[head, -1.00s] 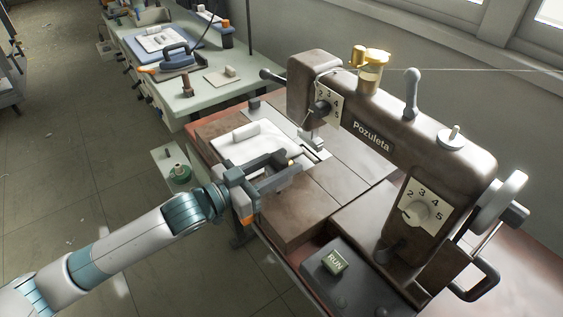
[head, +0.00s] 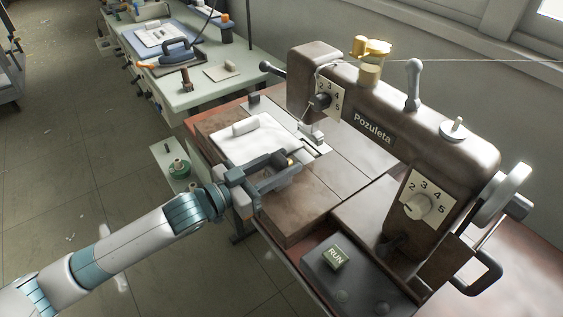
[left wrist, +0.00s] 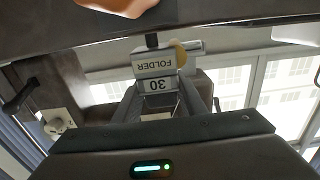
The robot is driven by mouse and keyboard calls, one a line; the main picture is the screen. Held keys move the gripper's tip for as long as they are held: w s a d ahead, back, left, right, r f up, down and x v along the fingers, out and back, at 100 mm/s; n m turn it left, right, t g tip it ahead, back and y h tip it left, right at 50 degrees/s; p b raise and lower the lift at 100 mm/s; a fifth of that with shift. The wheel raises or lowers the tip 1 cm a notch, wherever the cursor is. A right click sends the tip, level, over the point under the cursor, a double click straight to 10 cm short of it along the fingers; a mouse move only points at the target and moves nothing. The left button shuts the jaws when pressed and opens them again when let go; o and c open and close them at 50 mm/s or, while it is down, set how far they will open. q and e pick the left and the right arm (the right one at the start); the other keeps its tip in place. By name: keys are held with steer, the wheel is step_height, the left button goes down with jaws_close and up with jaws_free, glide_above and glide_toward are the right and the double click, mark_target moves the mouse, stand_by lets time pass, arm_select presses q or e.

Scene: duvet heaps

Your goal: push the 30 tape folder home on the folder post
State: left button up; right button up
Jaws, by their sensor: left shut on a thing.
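My left gripper (head: 280,174) reaches in from the left over the front of the sewing machine bed. In the left wrist view, its fingers (left wrist: 168,100) are shut on the 30 tape folder (left wrist: 153,64), a pale block whose "FOLDER" and "30" labels read upside down. A round brass-coloured part shows beside the labels. In the head view, the folder is mostly hidden by the fingers, with a small brass bit at the tips. I cannot make out the folder post clearly, nor whether the folder touches it. My right gripper is not in view.
The brown sewing machine (head: 372,125) stands close to the right of my gripper. White cloth (head: 250,140) with a roll lies on the bed just behind it. A RUN button box (head: 336,258) sits in front. A pale green table (head: 195,95) with an iron stands behind.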

arm_select(q)
steer(key=shift+f+b, duration=0.35)
steer(key=shift+f, duration=0.4)
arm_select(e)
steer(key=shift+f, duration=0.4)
arm_select(q)
steer(key=o, duration=1.4)
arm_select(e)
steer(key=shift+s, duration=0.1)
arm_select(q)
steer(key=shift+s+a, duration=0.1)
steer(key=shift+s+a+f, duration=0.1)
steer(key=shift+s+a, duration=0.1)
steer(key=shift+a, duration=0.1)
steer(key=b+v, duration=0.2)
steer(key=v, duration=1.4)
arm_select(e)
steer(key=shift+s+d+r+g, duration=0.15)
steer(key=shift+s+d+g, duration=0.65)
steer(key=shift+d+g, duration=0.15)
